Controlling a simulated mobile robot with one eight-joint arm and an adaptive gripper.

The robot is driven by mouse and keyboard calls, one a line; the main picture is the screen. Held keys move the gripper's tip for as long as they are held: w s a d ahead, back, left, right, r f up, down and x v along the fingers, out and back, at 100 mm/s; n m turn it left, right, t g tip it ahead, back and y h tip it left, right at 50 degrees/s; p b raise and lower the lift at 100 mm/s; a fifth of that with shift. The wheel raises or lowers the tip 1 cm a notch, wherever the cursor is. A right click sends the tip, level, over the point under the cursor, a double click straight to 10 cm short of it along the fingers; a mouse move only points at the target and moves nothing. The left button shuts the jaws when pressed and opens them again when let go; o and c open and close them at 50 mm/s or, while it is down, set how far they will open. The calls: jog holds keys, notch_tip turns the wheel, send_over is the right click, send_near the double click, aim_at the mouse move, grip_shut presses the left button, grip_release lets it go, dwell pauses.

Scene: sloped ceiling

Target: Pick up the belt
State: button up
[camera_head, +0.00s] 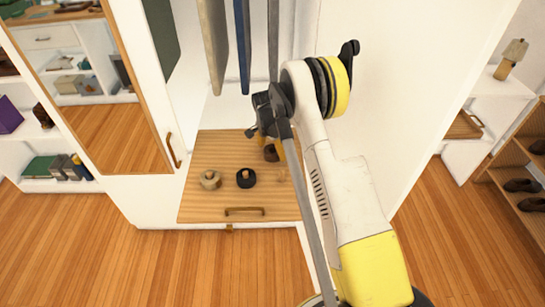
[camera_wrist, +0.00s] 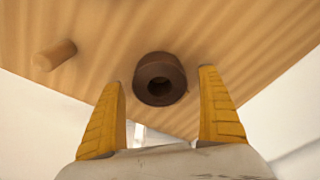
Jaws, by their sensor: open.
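A dark brown rolled belt (camera_wrist: 160,80), a coil with a round hole in its middle, lies on the light wooden board in the wrist view. It sits beyond and between the two yellow fingertips of my gripper (camera_wrist: 163,88), which are spread apart with nothing visibly held. In the head view the brown belt (camera_head: 271,153) is partly hidden under my gripper (camera_head: 265,130). A tan rolled belt (camera_head: 210,180) and a black rolled belt (camera_head: 246,178) sit nearer the board's front, each around a peg. Whether the fingers touch the brown belt cannot be told.
The wooden board (camera_head: 195,205) is inside a white wardrobe. A bare peg (camera_wrist: 53,55) stands beside the brown belt. Hanging clothes (camera_head: 213,45) are above at the back. A mirrored door (camera_head: 122,130) stands open at left, and a white panel (camera_head: 400,110) is close at right.

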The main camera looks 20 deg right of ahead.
jog(key=shift+r, duration=0.1)
jog(key=c, duration=1.4)
jog(key=shift+r, duration=0.1)
